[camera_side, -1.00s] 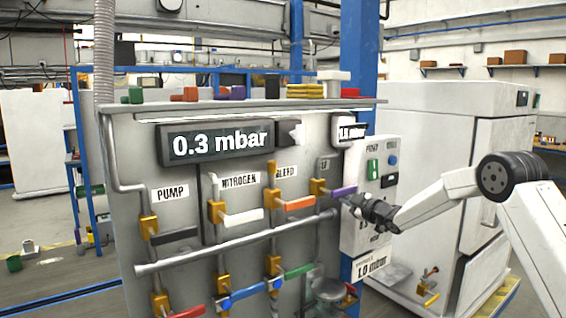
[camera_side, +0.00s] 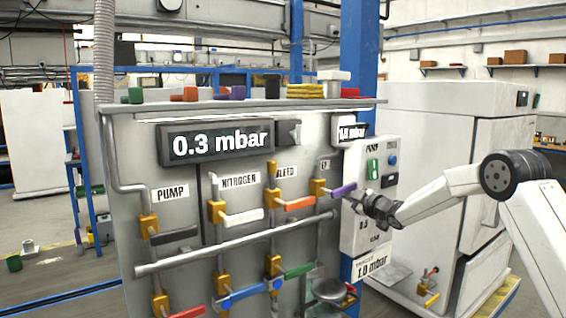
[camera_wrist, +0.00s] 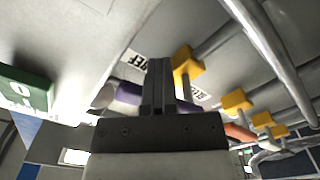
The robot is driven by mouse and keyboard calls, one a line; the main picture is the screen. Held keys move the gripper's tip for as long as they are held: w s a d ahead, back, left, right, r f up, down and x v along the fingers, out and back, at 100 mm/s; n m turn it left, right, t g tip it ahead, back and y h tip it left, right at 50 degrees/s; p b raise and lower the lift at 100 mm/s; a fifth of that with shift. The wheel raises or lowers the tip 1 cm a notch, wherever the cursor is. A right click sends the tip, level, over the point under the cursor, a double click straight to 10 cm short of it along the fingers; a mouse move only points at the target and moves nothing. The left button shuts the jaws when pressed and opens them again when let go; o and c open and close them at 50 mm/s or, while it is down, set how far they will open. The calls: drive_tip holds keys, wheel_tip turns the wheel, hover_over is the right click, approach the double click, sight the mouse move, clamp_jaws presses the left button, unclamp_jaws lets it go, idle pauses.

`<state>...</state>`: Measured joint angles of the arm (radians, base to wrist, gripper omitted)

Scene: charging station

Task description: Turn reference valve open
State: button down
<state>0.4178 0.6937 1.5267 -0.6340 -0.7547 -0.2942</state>
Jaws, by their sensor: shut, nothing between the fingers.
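The reference valve has a yellow body (camera_side: 318,188) and a purple handle (camera_side: 343,190) that points right, tilted slightly up, on the grey panel. Its label (camera_side: 323,164) is partly hidden in the side view; the wrist view shows a label (camera_wrist: 133,58) ending in "EF". My gripper (camera_side: 356,203) is shut and empty just right of and below the handle's tip. In the wrist view, my shut fingers (camera_wrist: 158,72) cover part of the purple handle (camera_wrist: 130,93). I cannot tell whether they touch it.
Left of it are the bleed valve's orange handle (camera_side: 299,203), the nitrogen valve's white handle (camera_side: 243,217) and the pump valve's black handle (camera_side: 174,237). A long horizontal pipe (camera_side: 235,245) runs below.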

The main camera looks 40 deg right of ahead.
drive_tip(key=shift+r, duration=0.2)
drive_tip(key=shift+d+r, duration=0.15)
drive_tip(key=shift+r, duration=0.4)
idle(0.4)
